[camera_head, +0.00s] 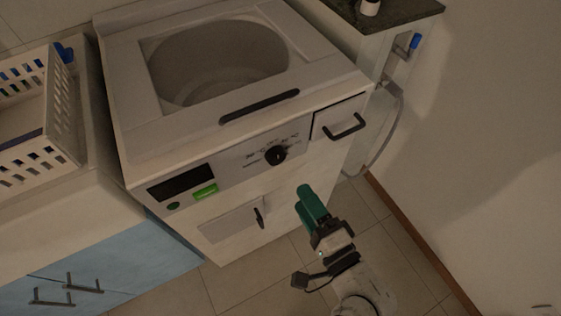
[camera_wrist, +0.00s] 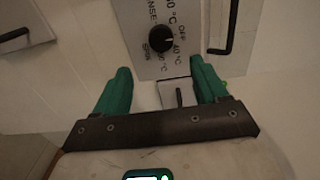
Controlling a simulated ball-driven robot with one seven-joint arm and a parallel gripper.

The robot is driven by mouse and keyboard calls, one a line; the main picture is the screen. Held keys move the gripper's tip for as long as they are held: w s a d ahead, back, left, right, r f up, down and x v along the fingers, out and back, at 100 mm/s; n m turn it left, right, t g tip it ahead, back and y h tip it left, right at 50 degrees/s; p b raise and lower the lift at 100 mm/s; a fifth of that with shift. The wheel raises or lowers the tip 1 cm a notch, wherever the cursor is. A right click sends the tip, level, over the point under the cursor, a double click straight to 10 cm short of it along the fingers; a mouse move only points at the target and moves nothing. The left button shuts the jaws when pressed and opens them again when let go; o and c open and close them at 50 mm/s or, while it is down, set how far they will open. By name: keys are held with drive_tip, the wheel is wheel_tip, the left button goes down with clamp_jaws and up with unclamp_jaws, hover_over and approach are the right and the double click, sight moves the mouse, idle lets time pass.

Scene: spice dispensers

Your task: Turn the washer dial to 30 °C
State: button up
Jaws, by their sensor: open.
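The washer (camera_head: 150,110) is a white top-opening machine. Its black round dial (camera_head: 275,155) sits on the light grey front panel, ringed by printed settings. In the wrist view the dial (camera_wrist: 161,39) is at top centre, with labels such as OFF, 40 °C and SPIN around it. The pointer's setting is too small to tell surely. My gripper (camera_head: 306,200) has green fingers and is in front of the washer, below and right of the dial in the head view. In the wrist view my gripper (camera_wrist: 162,82) is open and empty, its fingers apart from the dial.
A drawer with a black handle (camera_head: 344,126) is right of the dial. A lower flap has a black handle (camera_head: 259,217). A dark display (camera_head: 180,182) and green button (camera_head: 205,191) are at left. A white basket (camera_head: 62,125) stands left. Floor in front is clear.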

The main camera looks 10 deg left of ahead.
sight(278, 160)
drive_tip(key=p+x, duration=0.2)
drive_tip(key=x, duration=0.8)
drive_tip(key=shift+w+a+p, duration=0.25)
drive_tip(key=shift+w+p, duration=0.05)
drive_tip(key=shift+w, duration=0.05)
drive_tip(key=shift+c, duration=0.3)
drive_tip(key=c, duration=1)
drive_tip(key=shift+n, duration=0.4)
drive_tip(key=n+b, duration=0.2)
drive_tip(key=n, duration=0.2)
drive_tip(key=shift+f+n, duration=0.1)
drive_tip(key=shift+n, duration=0.2)
drive_tip(key=shift+n+b, duration=1)
drive_tip(key=shift+n, duration=1.2)
